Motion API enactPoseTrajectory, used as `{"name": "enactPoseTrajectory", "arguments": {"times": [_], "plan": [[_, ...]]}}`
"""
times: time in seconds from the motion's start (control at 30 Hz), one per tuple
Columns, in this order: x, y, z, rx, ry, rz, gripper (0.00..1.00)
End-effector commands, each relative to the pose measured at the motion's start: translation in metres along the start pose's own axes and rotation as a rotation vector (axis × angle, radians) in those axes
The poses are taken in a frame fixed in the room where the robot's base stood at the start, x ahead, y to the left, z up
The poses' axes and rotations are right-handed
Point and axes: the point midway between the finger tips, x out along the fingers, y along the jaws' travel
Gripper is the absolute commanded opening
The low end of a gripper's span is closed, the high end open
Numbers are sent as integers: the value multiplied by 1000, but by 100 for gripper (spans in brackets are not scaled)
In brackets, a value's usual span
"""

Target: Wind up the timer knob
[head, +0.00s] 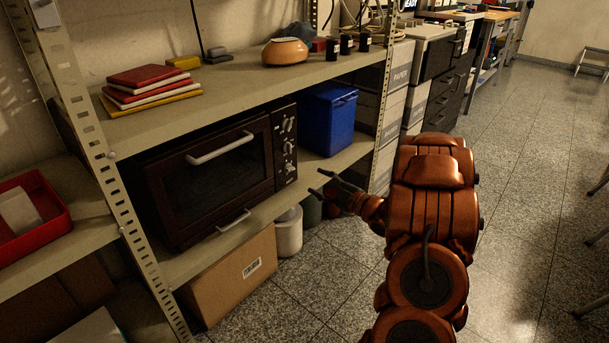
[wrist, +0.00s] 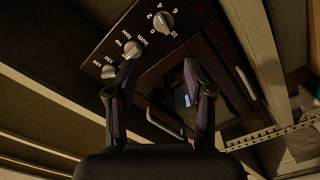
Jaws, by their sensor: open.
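The dark toaster oven (head: 213,172) stands on the middle shelf, with its control panel on the right side. Three light grey knobs sit in a column there. The lowest, with marks such as 0, 2, 4 and 10, looks like the timer knob (head: 290,168); the wrist view shows this timer knob (wrist: 163,20) near the top edge. The middle knob (wrist: 133,48) and the upper knob (wrist: 108,72) have other labels. My gripper (head: 319,182) is open and empty, to the right of the panel and apart from it. In the wrist view my gripper's (wrist: 158,76) fingers are spread.
A blue bin (head: 328,120) stands right of the oven. Red books (head: 147,76) and an orange rounded object (head: 285,52) lie on the shelf above. A cardboard box (head: 232,275) and white container (head: 289,232) are below. The floor at right is mostly free.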

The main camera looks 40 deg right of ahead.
Motion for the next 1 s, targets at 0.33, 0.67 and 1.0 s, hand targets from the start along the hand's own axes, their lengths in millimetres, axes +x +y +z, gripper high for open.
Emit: {"name": "enactPoseTrajectory", "arguments": {"times": [0.33, 0.67, 1.0], "plan": [[25, 12, -11, -190, 27, 16, 52], [31, 3, 3, -381, -2, 3, 52], [33, -8, 13, -448, -19, -13, 52]]}}
